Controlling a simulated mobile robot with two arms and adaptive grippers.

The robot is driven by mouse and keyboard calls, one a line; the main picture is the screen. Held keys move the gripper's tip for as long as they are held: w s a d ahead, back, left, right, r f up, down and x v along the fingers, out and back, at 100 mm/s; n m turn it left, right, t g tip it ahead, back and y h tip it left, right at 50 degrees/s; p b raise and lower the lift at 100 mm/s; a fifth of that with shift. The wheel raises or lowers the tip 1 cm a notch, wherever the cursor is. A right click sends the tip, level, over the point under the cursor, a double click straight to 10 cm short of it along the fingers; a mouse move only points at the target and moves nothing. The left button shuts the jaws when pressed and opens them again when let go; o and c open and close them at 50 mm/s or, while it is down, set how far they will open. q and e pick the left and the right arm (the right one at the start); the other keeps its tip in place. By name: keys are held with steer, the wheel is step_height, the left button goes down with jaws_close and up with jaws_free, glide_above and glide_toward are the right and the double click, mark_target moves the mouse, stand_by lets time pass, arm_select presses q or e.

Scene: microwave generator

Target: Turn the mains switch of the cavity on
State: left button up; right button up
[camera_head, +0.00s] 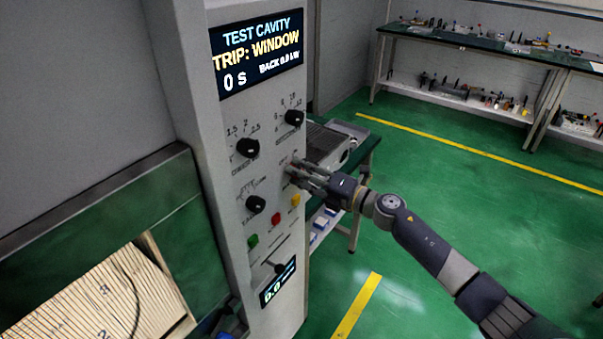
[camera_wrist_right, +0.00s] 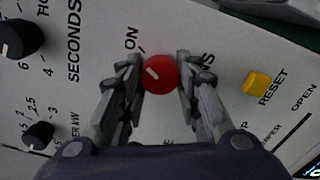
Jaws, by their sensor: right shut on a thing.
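The mains switch is a round red knob (camera_wrist_right: 160,74) with a white pointer line, on the pale front panel in the right wrist view. The line lies on the knob's left side and slants to the upper left. The word ON is printed to the upper left of the knob. My right gripper (camera_wrist_right: 158,76) has one finger on each side of the knob and is shut on it. In the head view my right gripper (camera_head: 291,170) reaches the panel from the right, and its fingers hide the knob. My left gripper is not in view.
The panel display (camera_head: 258,50) is lit and reads TEST CAVITY, TRIP: WINDOW, 0 S. Black knobs (camera_head: 247,148), a red button (camera_head: 276,219), a green button (camera_head: 253,241) and the yellow RESET button (camera_wrist_right: 257,83) are close by. Green floor is free to the right.

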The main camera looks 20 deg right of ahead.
steer(key=o, duration=1.1)
steer(key=shift+c, duration=0.2)
steer(key=shift+d, duration=0.1)
steer(key=v, duration=1.2)
